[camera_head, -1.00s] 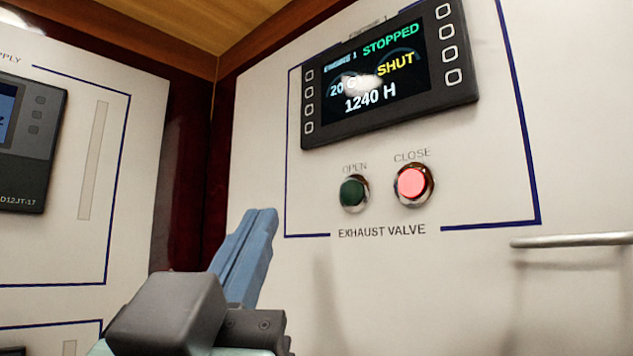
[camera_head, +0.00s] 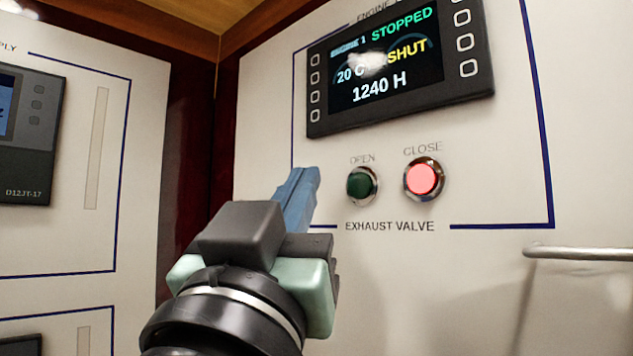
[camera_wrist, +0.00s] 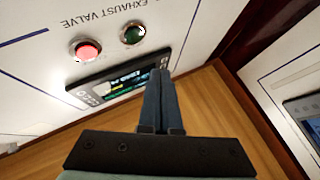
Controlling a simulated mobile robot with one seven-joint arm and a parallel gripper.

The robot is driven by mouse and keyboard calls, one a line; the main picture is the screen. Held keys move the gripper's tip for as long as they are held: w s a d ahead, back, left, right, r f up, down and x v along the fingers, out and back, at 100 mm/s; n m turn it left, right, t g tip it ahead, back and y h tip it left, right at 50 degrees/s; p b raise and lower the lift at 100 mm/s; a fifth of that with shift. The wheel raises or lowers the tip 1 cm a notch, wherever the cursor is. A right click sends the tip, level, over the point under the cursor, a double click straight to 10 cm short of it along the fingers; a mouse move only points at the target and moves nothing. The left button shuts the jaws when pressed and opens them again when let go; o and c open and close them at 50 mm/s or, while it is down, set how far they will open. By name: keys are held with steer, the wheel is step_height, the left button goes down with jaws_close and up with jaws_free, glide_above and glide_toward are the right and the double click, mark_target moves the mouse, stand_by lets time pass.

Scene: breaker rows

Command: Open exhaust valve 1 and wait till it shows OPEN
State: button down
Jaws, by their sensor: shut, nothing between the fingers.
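The green OPEN button (camera_head: 361,184) and the lit red CLOSE button (camera_head: 424,179) sit side by side above the EXHAUST VALVE label (camera_head: 389,226). The engine 1 display (camera_head: 388,65) above them reads STOPPED, SHUT and 1240 H; a glare spot hides part of the temperature line. My gripper (camera_head: 306,176) has its blue fingers shut and empty, left of the green button in the head view and apart from it. In the wrist view the shut fingers (camera_wrist: 158,76) point toward the panel, below the green button (camera_wrist: 133,34) and right of the red button (camera_wrist: 86,50).
A metal handrail (camera_head: 580,253) sticks out at the lower right of the panel. A second panel with a dark controller (camera_head: 32,135) stands at the left, past a dark red corner post (camera_head: 192,140). The panel face around the buttons is clear.

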mark_target(349, 176)
steer(key=shift+w+d, duration=1.55)
steer(key=shift+d, duration=0.05)
steer(key=shift+w, duration=0.15)
stand_by(0.8)
steer(key=shift+w+d, duration=0.15)
steer(key=shift+d, duration=0.1)
steer(key=shift+w+d, duration=0.3)
stand_by(0.8)
stand_by(0.4)
steer(key=shift+s+a, duration=0.55)
steer(key=shift+a, duration=0.05)
steer(key=s+a, duration=0.3)
steer(key=shift+s+a, duration=0.25)
steer(key=shift+s, duration=0.05)
